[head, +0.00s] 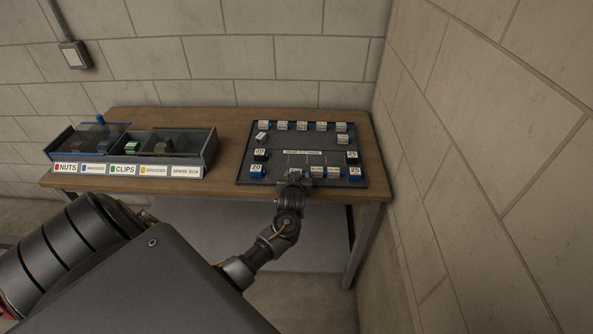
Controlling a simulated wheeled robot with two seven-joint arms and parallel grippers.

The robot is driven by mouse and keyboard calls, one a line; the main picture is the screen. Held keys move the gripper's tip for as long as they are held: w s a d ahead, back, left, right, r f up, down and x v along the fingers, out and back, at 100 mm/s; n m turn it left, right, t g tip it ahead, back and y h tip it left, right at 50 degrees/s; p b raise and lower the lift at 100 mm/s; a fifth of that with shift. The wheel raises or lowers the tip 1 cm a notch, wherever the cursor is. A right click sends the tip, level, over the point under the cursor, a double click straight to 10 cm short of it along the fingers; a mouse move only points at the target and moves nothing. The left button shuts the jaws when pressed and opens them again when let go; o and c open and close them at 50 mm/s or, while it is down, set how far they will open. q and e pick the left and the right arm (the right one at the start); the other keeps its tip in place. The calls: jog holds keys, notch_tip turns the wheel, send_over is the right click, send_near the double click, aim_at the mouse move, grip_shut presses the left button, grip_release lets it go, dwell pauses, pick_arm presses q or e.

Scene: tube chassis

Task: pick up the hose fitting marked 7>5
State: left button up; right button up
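A dark board (250,145) lies on the right half of the wooden table. Several small pieces with white labels stand along its back, sides and front. Most labels are too small to read, so I cannot tell which piece is the hose fitting marked 7>5. The gripper and wrist hide part of that row. I cannot tell whether its fingers are open or shut, or whether they touch a piece.
A dark compartment bin (213,152) labelled NUTS, CLIPS and SPARE BOX stands on the table's left. Bare wood (228,150) separates it from the board. Block walls (470,130) stand behind the table and close along its right side. A wall box (75,54) hangs at upper left.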

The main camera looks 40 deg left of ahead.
pick_arm(q)
jog(key=shift+r+b, duration=0.35)
jog(key=shift+r, duration=0.25)
jog(key=s+d+r, duration=0.3)
jog(key=s+r, duration=0.8)
jog(key=s, duration=0.2)
jog(key=shift+s+r+p, duration=0.3)
jog(key=shift+r+p, duration=0.1)
